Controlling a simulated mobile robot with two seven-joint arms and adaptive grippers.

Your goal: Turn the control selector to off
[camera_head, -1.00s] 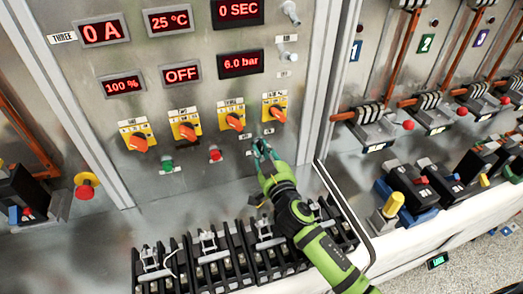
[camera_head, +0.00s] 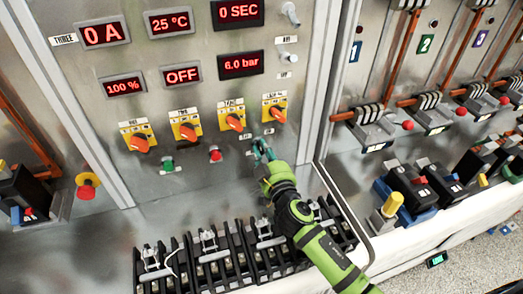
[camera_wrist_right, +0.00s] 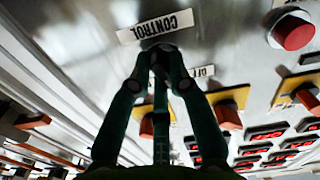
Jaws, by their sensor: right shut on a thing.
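My right gripper (camera_head: 262,148) is at the lower right of the grey control panel, under the rightmost orange knob. Its green fingers are shut on the control selector, which they mostly hide. In the right wrist view the fingertips (camera_wrist_right: 160,54) meet at the panel face beside a white label reading CONTROL (camera_wrist_right: 165,25). A small OFF label (camera_wrist_right: 203,71) sits beside the fingers. I cannot tell which way the selector points. My left gripper is not in view.
Orange knobs on yellow plates (camera_head: 236,122) run above the gripper. A red button (camera_head: 215,154) and a green button (camera_head: 168,163) are to its left. Black terminal blocks (camera_head: 215,262) lie below the forearm. Red displays (camera_head: 182,75) fill the upper panel.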

